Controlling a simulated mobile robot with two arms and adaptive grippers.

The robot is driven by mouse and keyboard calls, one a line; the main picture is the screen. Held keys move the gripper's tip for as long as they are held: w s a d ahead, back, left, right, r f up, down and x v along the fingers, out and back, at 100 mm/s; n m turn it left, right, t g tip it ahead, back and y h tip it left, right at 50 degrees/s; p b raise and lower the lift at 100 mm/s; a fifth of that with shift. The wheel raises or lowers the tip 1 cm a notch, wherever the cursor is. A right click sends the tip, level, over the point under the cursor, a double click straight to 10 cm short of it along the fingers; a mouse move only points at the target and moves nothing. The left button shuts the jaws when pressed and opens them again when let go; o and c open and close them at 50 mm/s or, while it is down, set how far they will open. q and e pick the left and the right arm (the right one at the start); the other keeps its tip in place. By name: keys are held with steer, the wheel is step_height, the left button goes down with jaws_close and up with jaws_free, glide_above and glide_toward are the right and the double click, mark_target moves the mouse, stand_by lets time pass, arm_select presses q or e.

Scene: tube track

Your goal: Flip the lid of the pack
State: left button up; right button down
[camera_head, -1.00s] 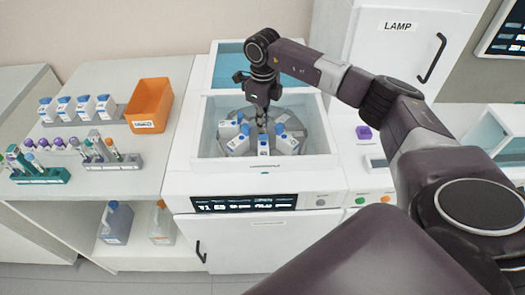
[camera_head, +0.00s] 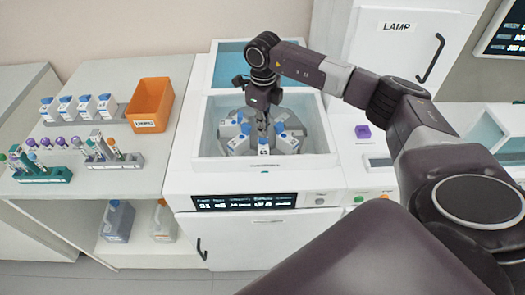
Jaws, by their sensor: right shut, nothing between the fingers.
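Several white packs with blue lids stand on a round grey carousel inside the open white machine. One pack (camera_head: 263,148) stands at the front of the carousel, and another pack (camera_head: 238,145) is to its left. A third pack (camera_head: 287,143) is to its right. My right gripper (camera_head: 263,131) points down into the machine, shut, with its fingertips at the top of the front pack. The fingers hide part of that pack's lid, so I cannot tell whether they touch it or how the lid lies. My left gripper is out of view.
The machine's white walls (camera_head: 205,172) surround the carousel closely. On the left bench stand an orange bin (camera_head: 150,104), a row of similar packs (camera_head: 86,107) and tube racks (camera_head: 42,174). A purple item (camera_head: 362,131) sits to the right.

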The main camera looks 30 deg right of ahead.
steer(key=shift+f+b, duration=0.45)
steer(key=shift+f, duration=0.15)
step_height(320, 180, up, 7)
steer(key=p, duration=0.4)
steer(key=shift+r+p, duration=0.15)
steer(key=shift+p, duration=0.15)
stand_by(0.5)
